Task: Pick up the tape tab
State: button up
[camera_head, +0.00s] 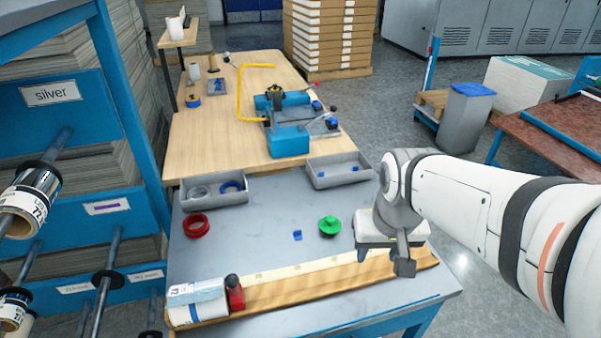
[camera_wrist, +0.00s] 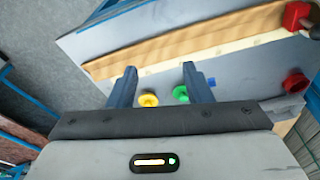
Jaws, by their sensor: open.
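A small blue piece (camera_head: 297,235), which looks like the tape tab, lies on the grey tabletop between a red ring and a green spool. In the wrist view it is the small blue spot (camera_wrist: 211,82), just right of the right finger. My gripper (camera_head: 404,264) hangs at the right end of the wooden strip, to the right of the blue piece and apart from it. In the wrist view my gripper (camera_wrist: 158,82) is open, with nothing held between its fingers.
A green spool (camera_head: 329,226) stands near my arm; a yellow spool (camera_wrist: 148,100) shows in the wrist view. A red ring (camera_head: 196,225), two grey trays (camera_head: 214,200) and a wooden strip (camera_head: 330,282) with a red block (camera_head: 235,293) are around.

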jog(key=w+a+f+n+g+p, duration=0.1)
jog(key=w+a, duration=0.2)
jog(key=w, duration=0.4)
jog(key=w+a+f+p, duration=0.1)
jog(key=w+a, duration=0.3)
jog(key=w, duration=0.3)
jog(key=n+g+p, duration=0.1)
jog(key=p, duration=0.1)
send_over(298, 233)
notch_tip(298, 233, down, 10)
jog(key=shift+w+d, duration=0.15)
jog(key=f, duration=0.3)
jog(key=f+p, duration=0.1)
jog(key=f, duration=0.3)
jog(key=shift+w+a, duration=0.1)
jog(key=shift+a, duration=0.1)
grip_shut()
